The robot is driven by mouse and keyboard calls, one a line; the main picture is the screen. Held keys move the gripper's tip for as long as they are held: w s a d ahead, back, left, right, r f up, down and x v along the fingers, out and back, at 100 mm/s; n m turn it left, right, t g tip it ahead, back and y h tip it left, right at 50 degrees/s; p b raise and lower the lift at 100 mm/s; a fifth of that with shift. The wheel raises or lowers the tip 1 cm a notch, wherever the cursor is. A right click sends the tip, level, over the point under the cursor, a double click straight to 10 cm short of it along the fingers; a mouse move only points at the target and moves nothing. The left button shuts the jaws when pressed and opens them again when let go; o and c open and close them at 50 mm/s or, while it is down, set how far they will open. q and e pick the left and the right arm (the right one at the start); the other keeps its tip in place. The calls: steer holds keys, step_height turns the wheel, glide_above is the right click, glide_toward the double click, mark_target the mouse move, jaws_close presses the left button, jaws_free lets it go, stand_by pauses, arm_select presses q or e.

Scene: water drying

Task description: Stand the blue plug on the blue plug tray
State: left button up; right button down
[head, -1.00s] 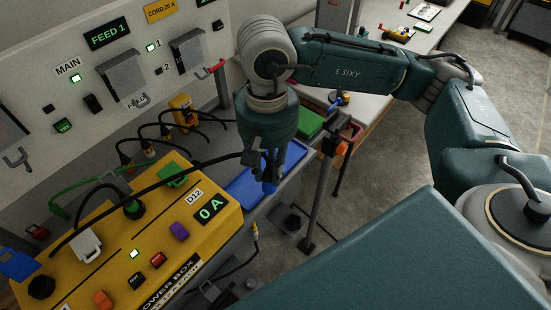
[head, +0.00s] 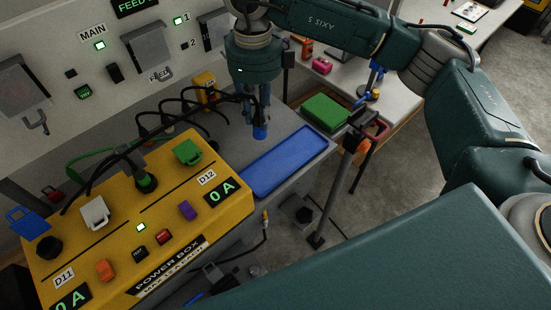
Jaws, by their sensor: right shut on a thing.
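The blue plug (head: 260,132) hangs upright in my right gripper (head: 258,118), which is shut on it. A black cable runs from the plug toward the left. The blue plug tray (head: 290,160) is a flat, rimmed, empty tray on the grey bench, right of and in front of the plug in the head view. The plug appears above the bench just left of the tray's far part; its exact height is hard to tell. My left gripper is not in view.
Several black cables loop behind the box. A panel (head: 90,50) rises at the back.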

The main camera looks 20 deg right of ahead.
step_height(320, 180, down, 18)
steer(key=p, duration=0.4)
steer(key=shift+f+p, duration=0.2)
steer(key=shift+p, duration=0.1)
steer(key=shift+f, duration=0.1)
steer(key=shift+f, duration=0.1)
steer(key=c, duration=1.9)
jaws_free()
steer(key=shift+f, duration=0.1)
steer(key=shift+c, duration=0.2)
steer(key=o, duration=0.4)
